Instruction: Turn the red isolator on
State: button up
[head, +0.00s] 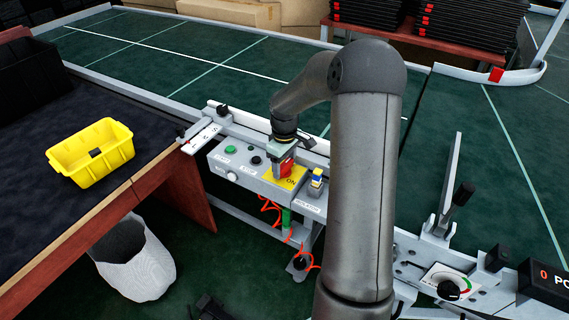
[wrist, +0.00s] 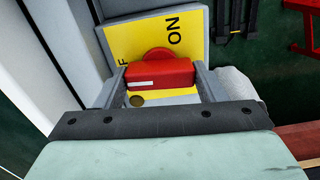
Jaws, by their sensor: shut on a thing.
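The red isolator (wrist: 160,74) is a red rotary handle on a yellow plate (wrist: 190,30). "ON" reads at the upper right of the plate, and part of another word ending in "F" shows at the left. The handle bar lies across the wrist view with a white mark on its left part. My gripper (wrist: 161,80) is shut on the handle, one finger at each end of the bar. In the head view the isolator (head: 287,168) is partly hidden beneath my gripper (head: 283,162), on the front of a grey control box.
A yellow bin (head: 75,165) stands on the dark table at left. A white basket (head: 150,270) is below.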

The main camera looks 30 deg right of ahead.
jog(key=m, duration=0.4)
jog(key=shift+b, duration=0.4)
jog(key=m, duration=0.4)
jog(key=shift+m, duration=0.3)
jog(key=m, duration=0.4)
jog(key=shift+b, duration=0.3)
jog(key=shift+m, duration=2.1)
jog(key=o, duration=1)
